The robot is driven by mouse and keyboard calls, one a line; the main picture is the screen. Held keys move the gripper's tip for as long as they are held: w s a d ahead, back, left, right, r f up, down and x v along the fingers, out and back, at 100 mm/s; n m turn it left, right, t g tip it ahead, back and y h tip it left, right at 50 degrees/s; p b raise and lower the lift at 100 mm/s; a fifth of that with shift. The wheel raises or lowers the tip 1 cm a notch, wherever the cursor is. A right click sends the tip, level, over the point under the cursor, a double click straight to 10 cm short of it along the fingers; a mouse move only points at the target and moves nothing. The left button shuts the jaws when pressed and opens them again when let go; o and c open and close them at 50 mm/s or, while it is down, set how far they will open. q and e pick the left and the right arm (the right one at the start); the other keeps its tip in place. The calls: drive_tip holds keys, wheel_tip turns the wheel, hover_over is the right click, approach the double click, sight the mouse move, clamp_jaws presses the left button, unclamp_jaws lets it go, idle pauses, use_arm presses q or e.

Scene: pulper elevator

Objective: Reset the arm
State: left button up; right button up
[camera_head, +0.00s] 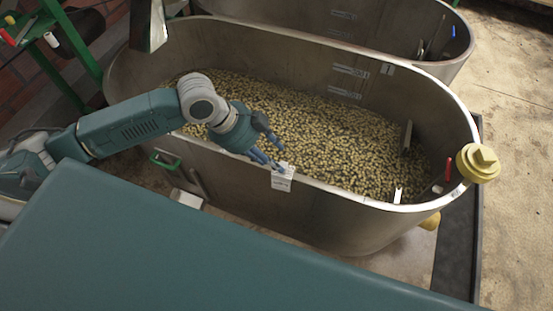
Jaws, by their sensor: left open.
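My left arm reaches in from the left over the near rim of a large metal tub (240,200). My left gripper (279,157) is open, with its fingers at the near rim, just above a small white label block (282,177) on that rim. I cannot tell whether the fingers touch the block. The tub holds a layer of pale yellow-green beans (340,145). My right gripper is not in view.
A second metal tub (420,60) stands behind. A yellow knob (478,163) and a red handle (448,170) are at the tub's right end. A green frame (70,45) stands at upper left. Sandy floor (515,200) lies open on the right.

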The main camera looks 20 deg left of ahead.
use_arm(q)
drive_tip(key=v, duration=0.8)
drive_tip(key=s+d+f+n+t, duration=0.1)
drive_tip(key=s+d+f+n, duration=0.35)
drive_tip(key=d+f, duration=0.3)
drive_tip(key=s+a+f+n+y, duration=0.5)
drive_tip(key=s+a+n, duration=0.4)
drive_tip(key=n, duration=0.5)
wheel_tip(320, 180, down, 25)
drive_tip(key=s+g, duration=0.1)
drive_tip(key=s, duration=0.1)
drive_tip(key=s+a+f+g, duration=0.1)
drive_tip(key=s+a+f, duration=0.1)
drive_tip(key=s+f, duration=1.6)
drive_tip(key=shift+a+m+g, duration=0.2)
drive_tip(key=shift+m+g, duration=0.1)
drive_tip(key=shift+m, duration=0.05)
drive_tip(key=shift+s, duration=0.1)
